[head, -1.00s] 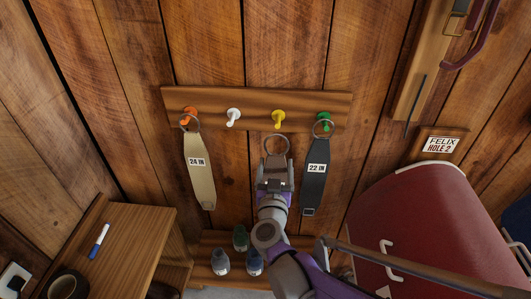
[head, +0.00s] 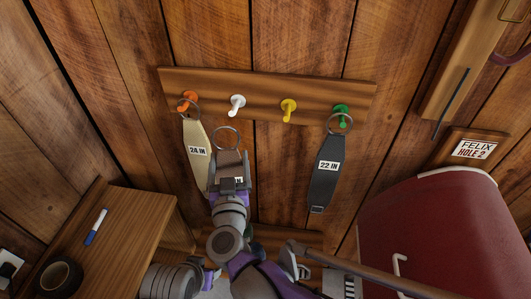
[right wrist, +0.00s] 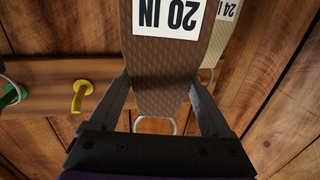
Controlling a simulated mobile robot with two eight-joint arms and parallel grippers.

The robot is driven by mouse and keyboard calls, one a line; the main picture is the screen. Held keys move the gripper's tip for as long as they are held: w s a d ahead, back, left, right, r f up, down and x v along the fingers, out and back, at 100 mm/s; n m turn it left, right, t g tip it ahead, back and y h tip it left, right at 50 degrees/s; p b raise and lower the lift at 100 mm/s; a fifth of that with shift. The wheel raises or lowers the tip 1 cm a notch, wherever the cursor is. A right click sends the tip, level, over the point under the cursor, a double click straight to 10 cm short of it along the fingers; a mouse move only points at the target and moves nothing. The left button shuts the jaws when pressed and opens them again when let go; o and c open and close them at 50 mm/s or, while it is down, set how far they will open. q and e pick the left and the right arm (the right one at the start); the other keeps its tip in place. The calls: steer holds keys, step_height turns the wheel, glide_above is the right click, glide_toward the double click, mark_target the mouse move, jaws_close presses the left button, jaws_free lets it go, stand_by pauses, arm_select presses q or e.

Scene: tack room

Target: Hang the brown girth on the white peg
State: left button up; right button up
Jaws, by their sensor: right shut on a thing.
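My right gripper (head: 231,172) is shut on the brown girth (head: 230,157), whose metal ring (head: 227,138) points up toward the rack. The ring shows just below the white peg (head: 237,103) and apart from it in the head view. The peg is bare. In the right wrist view the brown girth (right wrist: 165,70) lies between my two fingers, with its "20 IN" label at the top and its ring (right wrist: 155,126) beyond them; the white peg is not visible there. My left gripper cannot be made out.
A cream "24 IN" girth (head: 195,155) hangs on the orange peg (head: 187,98), partly behind my right gripper. A black "22 IN" girth (head: 324,172) hangs on the green peg (head: 341,111). The yellow peg (head: 288,107) is bare. A wooden cabinet (head: 135,225) stands left, a red padded thing (head: 425,235) right.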

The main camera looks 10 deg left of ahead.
steer(key=shift+a, duration=0.2)
steer(key=shift+w, duration=0.55)
steer(key=shift+w+d+f, duration=0.1)
steer(key=shift+w+f, duration=0.15)
steer(key=shift+w, duration=1.4)
steer(key=shift+w+d+f, duration=0.1)
steer(key=shift+w+f, duration=0.15)
steer(key=shift+w, duration=1.4)
steer(key=shift+w+f, duration=0.25)
steer(key=shift+w, duration=1.4)
steer(key=o, duration=1.6)
steer(key=shift+c, duration=0.2)
